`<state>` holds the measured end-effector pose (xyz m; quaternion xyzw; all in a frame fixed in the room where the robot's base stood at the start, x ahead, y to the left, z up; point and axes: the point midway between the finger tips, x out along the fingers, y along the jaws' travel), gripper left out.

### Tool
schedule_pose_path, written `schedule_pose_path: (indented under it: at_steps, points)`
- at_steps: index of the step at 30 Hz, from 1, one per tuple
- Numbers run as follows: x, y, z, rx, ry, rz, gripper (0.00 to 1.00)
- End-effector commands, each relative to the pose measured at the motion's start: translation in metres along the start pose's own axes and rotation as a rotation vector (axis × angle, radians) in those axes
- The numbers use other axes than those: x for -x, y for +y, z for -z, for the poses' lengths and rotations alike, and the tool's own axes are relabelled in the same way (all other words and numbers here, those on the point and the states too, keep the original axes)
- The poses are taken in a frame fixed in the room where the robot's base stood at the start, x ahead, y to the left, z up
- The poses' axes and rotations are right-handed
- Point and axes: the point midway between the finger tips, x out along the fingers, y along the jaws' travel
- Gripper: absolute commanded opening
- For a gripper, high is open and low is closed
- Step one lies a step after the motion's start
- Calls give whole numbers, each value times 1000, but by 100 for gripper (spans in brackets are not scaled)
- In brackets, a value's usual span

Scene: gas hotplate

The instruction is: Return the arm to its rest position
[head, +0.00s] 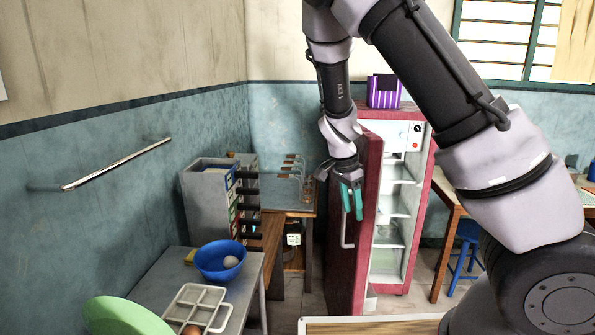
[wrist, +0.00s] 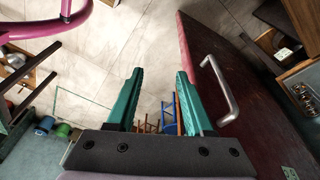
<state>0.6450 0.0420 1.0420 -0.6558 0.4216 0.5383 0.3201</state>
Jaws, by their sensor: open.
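My gripper (head: 351,202) hangs from my raised arm in the middle of the head view, with its teal fingers pointing down. It appears in front of the open door of the red fridge (head: 366,250). In the wrist view my gripper (wrist: 158,95) shows two teal fingers spread apart with nothing between them. The fridge door (wrist: 235,70) is to the right of the fingers, and its metal handle (wrist: 221,92) is close to the right finger. I cannot tell whether they touch.
A grey table (head: 238,292) at lower left holds a blue bowl (head: 213,268), a white divided tray (head: 186,304) and a green plate (head: 122,318). A wall rail (head: 117,164) is at left. A blue stool (head: 467,240) stands at right. Tiled floor (wrist: 150,45) lies below the fingers.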

Motion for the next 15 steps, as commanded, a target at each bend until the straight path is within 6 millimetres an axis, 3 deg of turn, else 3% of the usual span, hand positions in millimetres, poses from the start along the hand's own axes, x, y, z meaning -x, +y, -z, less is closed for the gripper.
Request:
schedule_pose_path:
  at_steps: [8, 15]
  points:
    - [31, 20, 10, 59, -179, 51, 52]
    - [93, 49, 29, 179, -327, 209, 52]
